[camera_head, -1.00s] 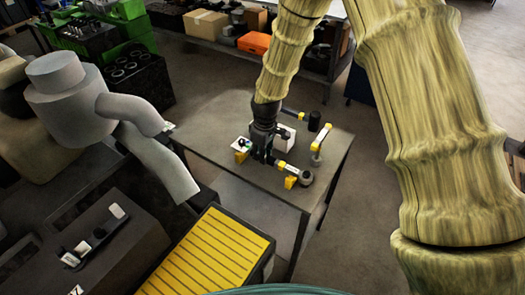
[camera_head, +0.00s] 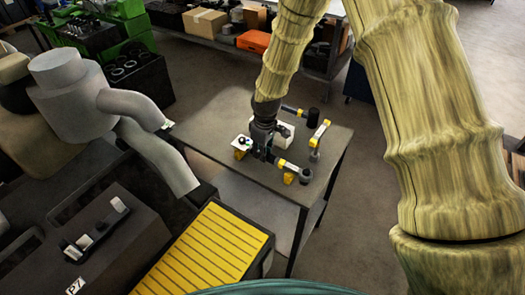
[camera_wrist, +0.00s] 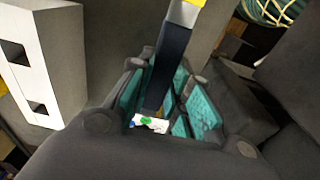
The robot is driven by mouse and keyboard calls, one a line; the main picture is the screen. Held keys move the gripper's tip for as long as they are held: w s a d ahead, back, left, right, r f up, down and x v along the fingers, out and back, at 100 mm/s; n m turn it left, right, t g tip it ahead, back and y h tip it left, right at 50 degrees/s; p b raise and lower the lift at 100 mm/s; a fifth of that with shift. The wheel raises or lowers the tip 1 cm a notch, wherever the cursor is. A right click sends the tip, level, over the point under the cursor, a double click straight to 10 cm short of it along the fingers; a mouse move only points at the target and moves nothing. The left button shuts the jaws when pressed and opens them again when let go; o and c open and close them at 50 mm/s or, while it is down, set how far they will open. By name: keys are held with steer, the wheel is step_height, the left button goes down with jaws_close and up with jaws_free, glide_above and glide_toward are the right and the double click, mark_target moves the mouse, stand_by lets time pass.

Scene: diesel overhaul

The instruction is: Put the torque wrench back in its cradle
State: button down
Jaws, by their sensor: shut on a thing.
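The torque wrench (camera_head: 290,166) has a dark shaft, a yellow and silver section and a round black head (camera_head: 305,174). My gripper (camera_head: 262,152) is shut on its dark handle, above the grey table (camera_head: 215,122). In the wrist view, the teal pads of my gripper (camera_wrist: 158,100) hold the dark wrench bar (camera_wrist: 172,62). Yellow blocks (camera_head: 289,178) (camera_head: 239,154), seemingly the cradle, stand below the wrench near both ends. I cannot tell whether the wrench touches them. A white piece with a green mark (camera_wrist: 150,123) shows beyond the fingers.
A white box (camera_head: 286,132) stands close behind my gripper; a white block with square holes (camera_wrist: 50,60) is at left in the wrist view. A yellow ribbed platform (camera_head: 205,250) lies in front.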

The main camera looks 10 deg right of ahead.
steer(key=shift+f+b, duration=0.3)
steer(key=shift+f, duration=0.2)
steer(key=shift+f, duration=0.15)
steer(key=shift+f, duration=0.35)
steer(key=c, duration=1.3)
jaws_free()
steer(key=shift+o, duration=0.2)
